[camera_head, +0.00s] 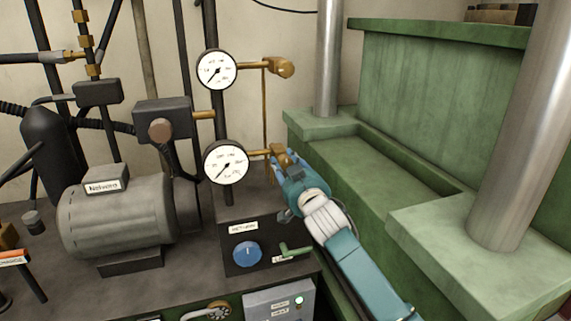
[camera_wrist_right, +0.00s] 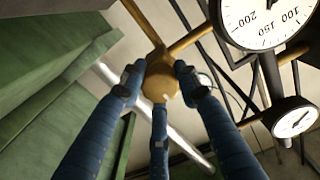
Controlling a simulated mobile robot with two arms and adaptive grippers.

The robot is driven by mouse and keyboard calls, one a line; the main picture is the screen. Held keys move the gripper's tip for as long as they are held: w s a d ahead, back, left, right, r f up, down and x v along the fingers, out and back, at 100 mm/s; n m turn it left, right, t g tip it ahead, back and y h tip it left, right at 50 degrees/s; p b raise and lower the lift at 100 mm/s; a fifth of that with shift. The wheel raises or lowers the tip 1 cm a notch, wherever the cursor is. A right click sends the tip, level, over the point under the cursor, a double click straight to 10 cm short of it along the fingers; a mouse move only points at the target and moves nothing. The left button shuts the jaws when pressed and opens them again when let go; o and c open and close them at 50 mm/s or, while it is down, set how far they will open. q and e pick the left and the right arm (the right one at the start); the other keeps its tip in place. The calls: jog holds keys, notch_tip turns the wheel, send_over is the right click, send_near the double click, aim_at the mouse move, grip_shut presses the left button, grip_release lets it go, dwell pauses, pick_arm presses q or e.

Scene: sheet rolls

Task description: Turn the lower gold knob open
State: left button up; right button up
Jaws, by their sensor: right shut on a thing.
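The lower gold knob (camera_head: 283,156) sits at the end of a brass pipe to the right of the lower gauge (camera_head: 226,163). In the right wrist view the knob (camera_wrist_right: 161,84) is between the blue fingers, on a brass stem. My right gripper (camera_head: 287,163) reaches the knob from below right and is shut on it; its fingers also show around the knob in the right wrist view (camera_wrist_right: 160,98). The fingers hide part of the knob in the head view. My left gripper is not in view.
An upper gold knob (camera_head: 281,67) sits beside the upper gauge (camera_head: 216,70). A green press frame (camera_head: 385,170) with metal columns (camera_head: 520,130) stands close on the right. A grey motor (camera_head: 118,217) stands left.

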jog(key=shift+n, duration=0.3)
jog(key=n+p, duration=0.1)
jog(key=n, duration=0.2)
jog(key=shift+n, duration=0.3)
jog(key=n+p, duration=0.1)
jog(key=n, duration=0.3)
jog(key=shift+n+p, duration=0.3)
jog(key=n+p, duration=0.1)
jog(key=n, duration=0.3)
jog(key=shift+n, duration=0.3)
jog(key=shift+n+p, duration=0.6)
jog(key=shift+n, duration=1.6)
jog(key=shift+f, duration=0.1)
jog(key=o, duration=1.1)
jog(key=shift+o, duration=0.2)
